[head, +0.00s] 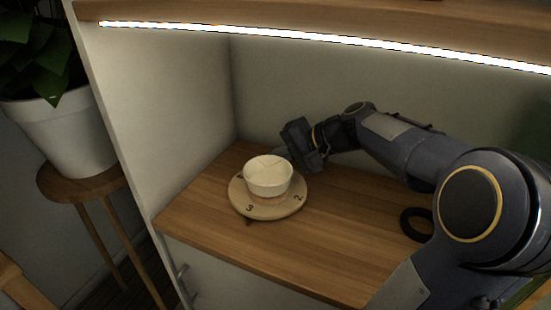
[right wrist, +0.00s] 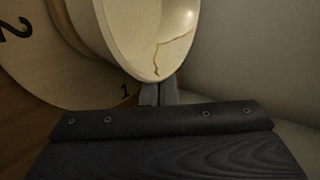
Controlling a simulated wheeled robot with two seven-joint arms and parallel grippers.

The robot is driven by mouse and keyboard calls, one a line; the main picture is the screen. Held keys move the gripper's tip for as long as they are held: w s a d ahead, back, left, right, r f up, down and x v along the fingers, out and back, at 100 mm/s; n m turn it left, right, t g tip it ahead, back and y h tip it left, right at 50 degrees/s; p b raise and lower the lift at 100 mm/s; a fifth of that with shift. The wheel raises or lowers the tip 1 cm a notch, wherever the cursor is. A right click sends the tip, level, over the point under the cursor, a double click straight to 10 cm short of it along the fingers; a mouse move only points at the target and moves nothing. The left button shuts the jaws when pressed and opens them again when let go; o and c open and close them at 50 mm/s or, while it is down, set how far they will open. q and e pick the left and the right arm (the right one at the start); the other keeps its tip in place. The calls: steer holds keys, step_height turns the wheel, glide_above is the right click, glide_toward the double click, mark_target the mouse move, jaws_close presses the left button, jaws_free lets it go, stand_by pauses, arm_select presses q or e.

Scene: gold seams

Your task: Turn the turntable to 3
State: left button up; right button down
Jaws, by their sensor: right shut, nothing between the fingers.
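The round wooden turntable (head: 240,205) sits on the wooden counter, with a cream bowl (head: 268,178) upright on it. Its rim shows a 3 at the front left and a 2 at the front right. A small dark mark lies on the counter just in front of the 3. My right gripper (head: 287,154) is shut and empty, low behind the bowl at the turntable's far side. In the right wrist view its fingertips (right wrist: 158,94) are close to the bowl (right wrist: 150,35) and the rim's 1; contact is unclear. A gold seam runs down the bowl.
A black ring (head: 416,224) lies on the counter (head: 335,235) at the right, beside my right arm. A white side panel (head: 165,110) and back wall enclose the counter. A potted plant (head: 65,135) stands on a stool at the left. The counter's front is clear.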

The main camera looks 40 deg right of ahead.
steer(key=shift+w+a+r+n+y+p, duration=0.1)
steer(key=shift+w+a+n+y+p, duration=0.2)
steer(key=shift+w+n+y+p, duration=0.1)
steer(key=shift+w, duration=0.1)
